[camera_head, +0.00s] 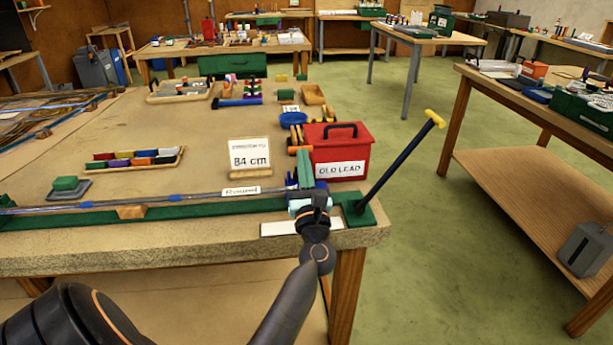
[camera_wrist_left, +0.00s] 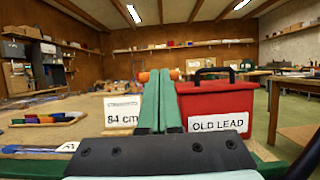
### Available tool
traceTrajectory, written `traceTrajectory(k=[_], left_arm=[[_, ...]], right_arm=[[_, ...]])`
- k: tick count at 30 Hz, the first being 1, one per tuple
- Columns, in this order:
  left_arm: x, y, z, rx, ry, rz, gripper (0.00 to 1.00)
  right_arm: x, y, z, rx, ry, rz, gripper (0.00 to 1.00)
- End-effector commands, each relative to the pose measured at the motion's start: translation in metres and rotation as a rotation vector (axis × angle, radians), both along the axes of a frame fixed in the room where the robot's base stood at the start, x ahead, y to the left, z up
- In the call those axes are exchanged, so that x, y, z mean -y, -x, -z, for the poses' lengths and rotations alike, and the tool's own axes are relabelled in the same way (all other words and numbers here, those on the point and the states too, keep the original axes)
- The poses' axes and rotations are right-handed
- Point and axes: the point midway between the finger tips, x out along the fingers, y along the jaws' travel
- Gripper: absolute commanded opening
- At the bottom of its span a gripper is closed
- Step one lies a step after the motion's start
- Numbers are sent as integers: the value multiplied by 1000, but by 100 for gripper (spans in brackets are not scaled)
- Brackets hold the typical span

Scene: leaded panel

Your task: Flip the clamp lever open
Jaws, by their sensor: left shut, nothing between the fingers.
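My left gripper (camera_head: 304,153) is at the right end of the long green bench rail (camera_head: 90,217). Its two green fingers are together and empty; they also show in the wrist view (camera_wrist_left: 159,75), pointing away. An orange handle-like piece (camera_head: 300,150), perhaps the clamp lever, shows just beyond the fingertips; in the wrist view it shows on both sides of them (camera_wrist_left: 143,77). I cannot tell whether they touch. A blue clamp-like part (camera_head: 291,182) is mostly hidden by my gripper. A long blue lever with yellow grip (camera_head: 402,158) leans right from a green base (camera_head: 360,211).
A red OLD LEAD box (camera_head: 345,150) stands close right of my fingers; it also shows in the wrist view (camera_wrist_left: 215,105). An "84 cm" card (camera_head: 250,157) stands to the left. A tray of coloured blocks (camera_head: 130,160) is farther left. The floor right of the bench is clear.

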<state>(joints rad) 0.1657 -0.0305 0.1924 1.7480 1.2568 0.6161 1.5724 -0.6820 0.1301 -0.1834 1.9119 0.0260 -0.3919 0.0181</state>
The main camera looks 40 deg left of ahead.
Motion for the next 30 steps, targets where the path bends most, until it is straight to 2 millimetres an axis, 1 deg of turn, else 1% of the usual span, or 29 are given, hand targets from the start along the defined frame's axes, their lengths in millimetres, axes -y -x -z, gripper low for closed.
traceTrajectory(k=[1,6,15,21,30], left_arm=[[-4,-3,-5,3,0,-1,0],[-15,-14,-16,3,1,-1,0],[-33,-28,-26,0,0,0,0],[-38,-32,-28,-1,0,0,0],[-38,-32,-29,-1,0,0,0]], right_arm=[[0,-1,0,2,-1,-1,51],[-1,-1,1,3,-1,-1,51],[-1,-2,5,3,-1,-1,51],[-1,-2,6,3,-1,-1,51],[-1,-2,6,4,-1,-1,51]])
